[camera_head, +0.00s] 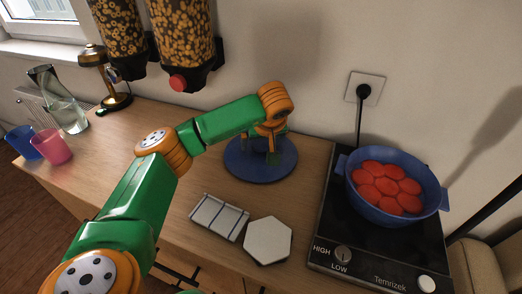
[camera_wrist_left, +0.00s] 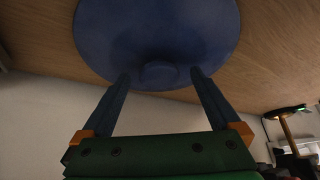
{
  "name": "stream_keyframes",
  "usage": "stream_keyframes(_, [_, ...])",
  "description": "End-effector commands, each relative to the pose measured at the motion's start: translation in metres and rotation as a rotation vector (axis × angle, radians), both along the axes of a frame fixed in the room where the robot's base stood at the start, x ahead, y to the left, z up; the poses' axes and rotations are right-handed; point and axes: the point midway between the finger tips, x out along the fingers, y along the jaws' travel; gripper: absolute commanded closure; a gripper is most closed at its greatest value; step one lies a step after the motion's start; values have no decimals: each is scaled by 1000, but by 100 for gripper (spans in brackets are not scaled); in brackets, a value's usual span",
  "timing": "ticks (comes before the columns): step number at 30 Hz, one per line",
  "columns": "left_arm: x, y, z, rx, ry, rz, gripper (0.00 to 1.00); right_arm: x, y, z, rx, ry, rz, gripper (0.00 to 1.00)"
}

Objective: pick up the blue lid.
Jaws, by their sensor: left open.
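The round blue lid (camera_head: 248,172) lies flat on the wooden counter, left of the hob. Its wide disc also fills the top of the left wrist view (camera_wrist_left: 158,25), with a small knob (camera_wrist_left: 158,73) near its middle. My left gripper (camera_head: 268,146) points down over the lid. In the left wrist view its two fingers (camera_wrist_left: 161,75) are apart, one on each side of the knob. I cannot tell whether they touch it. The arm and gripper partly hide the lid in the head view. My right gripper is not in view.
A blue pot (camera_head: 397,207) with red round pieces stands on the black hob (camera_head: 333,230) at right. A white hexagonal piece (camera_head: 268,240) and a striped tile (camera_head: 219,217) lie in front of the lid. Cups and a jug (camera_head: 70,116) stand far left; dispensers (camera_head: 185,45) hang above.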

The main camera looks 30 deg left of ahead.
Motion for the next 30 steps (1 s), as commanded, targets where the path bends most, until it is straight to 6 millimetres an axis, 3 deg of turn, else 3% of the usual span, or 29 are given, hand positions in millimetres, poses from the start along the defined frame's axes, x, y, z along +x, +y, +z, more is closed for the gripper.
stream_keyframes(5, [0,0,0,0,-1,0,4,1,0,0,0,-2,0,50])
stream_keyframes(15, [0,0,0,-1,-1,0,95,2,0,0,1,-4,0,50])
stream_keyframes(16, [0,0,0,-1,-1,0,100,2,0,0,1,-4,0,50])
stream_keyframes(25, [1,0,2,-1,-2,0,100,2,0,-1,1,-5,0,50])
stream_keyframes(30, [2,0,22,-1,-9,0,100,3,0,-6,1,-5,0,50])
